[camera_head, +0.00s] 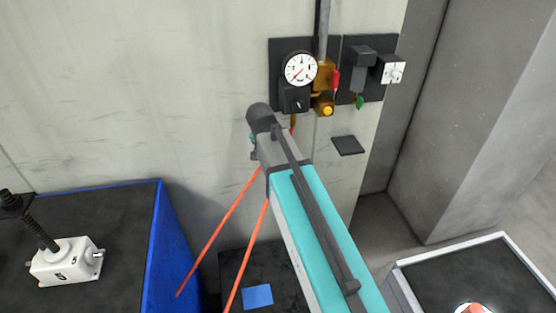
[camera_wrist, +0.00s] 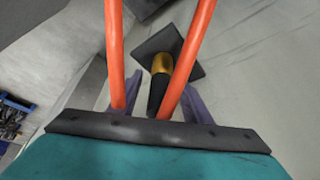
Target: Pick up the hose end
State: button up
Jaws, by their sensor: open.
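The hose end looks like a brass-coloured fitting (camera_wrist: 162,63) with a black sleeve, in front of a dark square plate (camera_wrist: 188,42) in the wrist view. My gripper (camera_wrist: 162,97) is open. Its two purple-grey fingers stand on either side of the black sleeve; I cannot tell whether they touch it. Two orange hose runs (camera_wrist: 190,58) cross in front of the fingers and partly hide them and the sleeve. In the head view the orange hose (camera_head: 222,228) shows as two strands slanting down left from behind my arm. My fingers are hidden there.
A wall panel with a round gauge (camera_head: 299,69), a red-handled brass valve (camera_head: 324,78) and a switch (camera_head: 391,70) is close beyond my wrist. A pale-rimmed tray (camera_head: 440,257) stands right.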

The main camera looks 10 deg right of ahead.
grip_shut()
jog(key=shift+r, duration=0.1)
dwell(0.4)
jog(key=shift+r+b, duration=1.05)
jog(key=shift+r, duration=0.6)
jog(key=s+a+r+b, duration=0.1)
jog(key=s+b, duration=1.1)
jog(key=s, duration=0.3)
jog(key=shift+s+a+r, duration=0.2)
jog(key=shift+s, duration=0.2)
